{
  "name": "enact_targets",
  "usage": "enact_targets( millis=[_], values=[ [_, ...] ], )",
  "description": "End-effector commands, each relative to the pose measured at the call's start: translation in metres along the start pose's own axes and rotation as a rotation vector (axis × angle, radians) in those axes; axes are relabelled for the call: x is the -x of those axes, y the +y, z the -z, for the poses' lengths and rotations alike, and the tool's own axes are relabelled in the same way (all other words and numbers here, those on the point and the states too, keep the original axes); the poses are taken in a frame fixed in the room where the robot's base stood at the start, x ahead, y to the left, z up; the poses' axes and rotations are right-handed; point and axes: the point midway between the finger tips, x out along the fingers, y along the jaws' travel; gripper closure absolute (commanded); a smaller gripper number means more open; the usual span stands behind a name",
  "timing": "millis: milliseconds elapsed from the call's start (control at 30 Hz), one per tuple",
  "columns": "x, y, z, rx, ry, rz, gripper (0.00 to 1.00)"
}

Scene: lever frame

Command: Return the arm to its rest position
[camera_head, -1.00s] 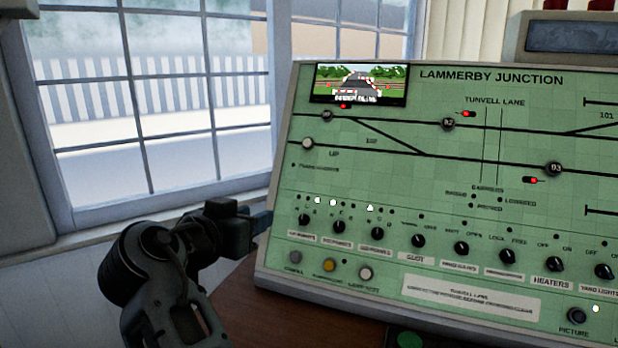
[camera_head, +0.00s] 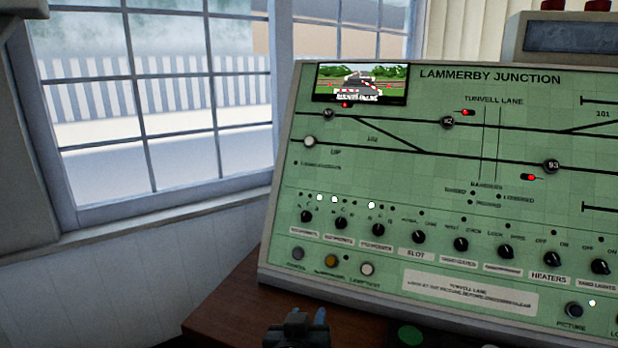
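My gripper (camera_head: 297,326) shows at the bottom edge of the head view, low and in front of the panel. Two bluish finger tips stand up with a gap between them, and nothing shows in that gap. It is apart from the panel. Most of my arm is below the picture and hidden. The green signal panel (camera_head: 400,225), headed LAMMERBY JUNCTION, stands tilted behind my gripper on a brown desk (camera_head: 228,305).
The panel has a row of black knobs, a small screen (camera_head: 360,83) and several buttons along its lower edge. A green round thing (camera_head: 409,336) sits right of my gripper. A window (camera_head: 150,100) is at the left. The space left of the desk is clear.

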Motion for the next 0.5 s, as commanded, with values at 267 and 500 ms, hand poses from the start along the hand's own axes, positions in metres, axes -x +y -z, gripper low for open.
enact_targets(
  millis=[267, 500],
  values=[
    [0.037, 0.067, -0.116, 0.065, -0.050, 0.123, 0.62],
    [0.098, 0.120, -0.183, 0.072, -0.063, 0.209, 0.62]
  ],
)
